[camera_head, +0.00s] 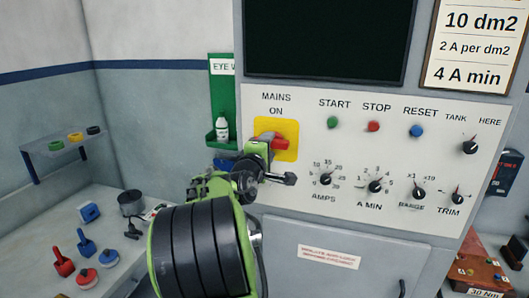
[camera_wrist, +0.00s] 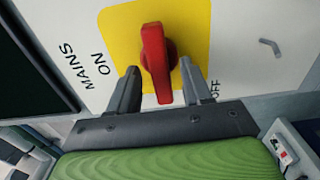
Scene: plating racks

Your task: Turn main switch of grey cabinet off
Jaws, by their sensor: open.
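The main switch is a red handle (camera_head: 270,136) on a yellow plate (camera_head: 290,128) on the grey cabinet's (camera_head: 340,225) panel, under the words MAINS ON. In the wrist view the red handle (camera_wrist: 153,50) stands on the yellow plate (camera_wrist: 195,20), with ON to its left and OFF to its right. Its long side lies across the line between these words. My gripper (camera_wrist: 159,69) is open, with one finger on each side of the handle's near part and gaps visible. In the head view my gripper (camera_head: 266,149) partly covers the switch and the OFF mark.
Right of the switch are a green START button (camera_head: 332,122), a red STOP button (camera_head: 373,126), a blue RESET button (camera_head: 416,131) and several black knobs. A dark screen (camera_head: 325,38) is above. A green eyewash holder (camera_head: 222,105) with a bottle is close on the left.

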